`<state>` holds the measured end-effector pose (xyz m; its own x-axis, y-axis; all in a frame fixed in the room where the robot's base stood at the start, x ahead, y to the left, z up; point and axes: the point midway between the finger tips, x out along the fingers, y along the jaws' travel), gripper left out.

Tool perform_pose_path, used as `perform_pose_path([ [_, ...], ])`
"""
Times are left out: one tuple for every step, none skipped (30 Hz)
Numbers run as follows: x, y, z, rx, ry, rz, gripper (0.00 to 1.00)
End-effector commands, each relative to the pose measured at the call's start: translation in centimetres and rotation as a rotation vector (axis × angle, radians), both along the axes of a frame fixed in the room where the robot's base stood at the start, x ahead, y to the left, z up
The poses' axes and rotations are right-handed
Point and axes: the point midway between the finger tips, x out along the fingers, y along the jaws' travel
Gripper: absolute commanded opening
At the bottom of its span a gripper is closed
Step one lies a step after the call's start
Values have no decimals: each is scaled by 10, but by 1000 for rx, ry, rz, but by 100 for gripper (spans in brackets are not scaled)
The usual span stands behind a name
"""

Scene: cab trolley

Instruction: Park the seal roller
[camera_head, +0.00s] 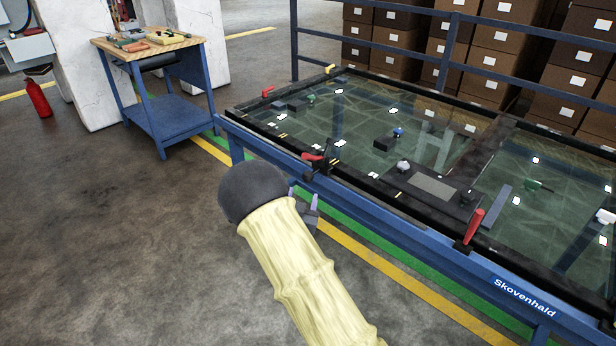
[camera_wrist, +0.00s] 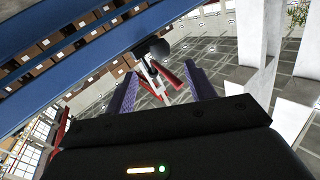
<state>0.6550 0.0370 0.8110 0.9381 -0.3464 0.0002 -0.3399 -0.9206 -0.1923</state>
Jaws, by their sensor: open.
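My gripper (camera_head: 303,197) is open, its two purple fingers pointing up just outside the near blue edge of the glass-topped trolley (camera_head: 350,198). In the wrist view the gripper (camera_wrist: 160,82) shows its fingers apart. A dark device with a red handle (camera_head: 312,157) sits on the trolley's near rim, above and slightly right of the fingers. In the wrist view a round black part (camera_wrist: 152,48) and red bars appear beyond and between the fingertips; contact is not visible. I cannot tell for certain which item is the seal roller. My arm hides the floor below the gripper.
Red clamps stand at the right (camera_head: 473,227) and far left (camera_head: 268,92). A wooden-topped workbench (camera_head: 150,45) with tools stands at the back left. The floor left of the trolley is clear.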

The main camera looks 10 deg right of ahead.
Motion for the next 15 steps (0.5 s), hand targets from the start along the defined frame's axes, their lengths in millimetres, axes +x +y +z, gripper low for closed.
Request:
perform_pose_path([
  [9,-4,0,0,-2,-2,55],
  [14,-6,0,0,-2,-1,55],
  [21,-8,1,-1,-3,-1,55],
  [26,-10,0,-1,-2,0,55],
  [31,-12,0,-1,-3,-2,55],
  [37,-15,0,-1,-1,-2,55],
  [42,-17,0,-2,-1,-1,55],
  [47,-18,0,-2,-1,-1,55],
  [53,-20,0,0,-1,0,55],
  [58,-21,0,-1,-2,0,55],
  [62,-24,0,-1,-2,0,55],
  [69,-26,0,-1,-2,0,55],
  [73,-28,0,-1,-2,-1,55],
  [77,-29,0,-1,-2,0,55],
  [82,-31,0,-1,-2,0,55],
])
